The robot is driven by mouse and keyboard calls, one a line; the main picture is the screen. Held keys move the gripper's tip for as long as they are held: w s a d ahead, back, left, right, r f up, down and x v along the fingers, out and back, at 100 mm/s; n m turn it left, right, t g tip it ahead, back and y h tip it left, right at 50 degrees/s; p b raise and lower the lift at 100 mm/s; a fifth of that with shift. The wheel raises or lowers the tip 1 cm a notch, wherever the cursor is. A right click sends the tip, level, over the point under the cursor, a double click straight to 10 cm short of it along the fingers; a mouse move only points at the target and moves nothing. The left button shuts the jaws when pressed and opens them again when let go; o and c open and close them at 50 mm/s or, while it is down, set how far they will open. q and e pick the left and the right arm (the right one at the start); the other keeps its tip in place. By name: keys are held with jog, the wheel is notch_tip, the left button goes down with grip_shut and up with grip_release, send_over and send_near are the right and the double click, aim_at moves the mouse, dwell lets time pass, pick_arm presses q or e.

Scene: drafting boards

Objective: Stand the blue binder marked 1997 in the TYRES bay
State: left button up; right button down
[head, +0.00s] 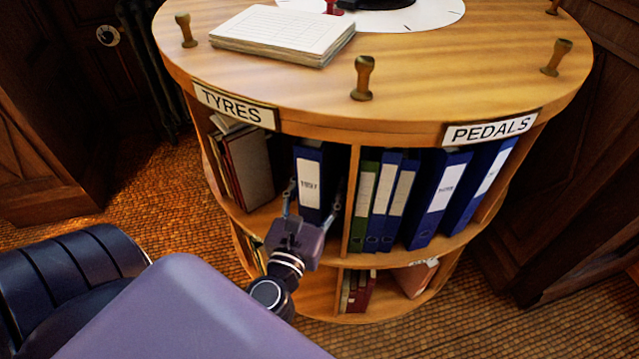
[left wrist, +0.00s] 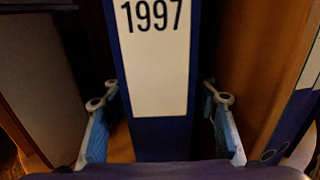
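The blue binder marked 1997 (head: 310,207) stands upright in the TYRES bay, at its right side near the wooden divider, spine facing out. Its white label also shows in the left wrist view, where the binder (left wrist: 163,138) fills the middle. The TYRES sign (head: 235,106) is on the rim above the bay. My left gripper (head: 314,193) is in front of the binder, with one finger on each side of its spine. Gaps show between fingers and binder in the left wrist view, so the gripper (left wrist: 162,95) is open. My right gripper is not in view.
Brown and grey volumes (head: 248,170) lean at the bay's left, with a dark gap before the binder. Right of the divider (head: 352,200), the PEDALS (head: 490,130) bay holds a green binder (head: 364,205) and several blue ones. A lower shelf holds more books.

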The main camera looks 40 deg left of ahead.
pick_arm(q)
jog(key=b+v, duration=0.2)
jog(key=v, duration=0.8)
jog(key=shift+s+d+f, duration=0.1)
jog(key=shift+s, duration=0.15)
jog(key=shift+s+d, duration=0.2)
jog(key=shift+s, duration=0.5)
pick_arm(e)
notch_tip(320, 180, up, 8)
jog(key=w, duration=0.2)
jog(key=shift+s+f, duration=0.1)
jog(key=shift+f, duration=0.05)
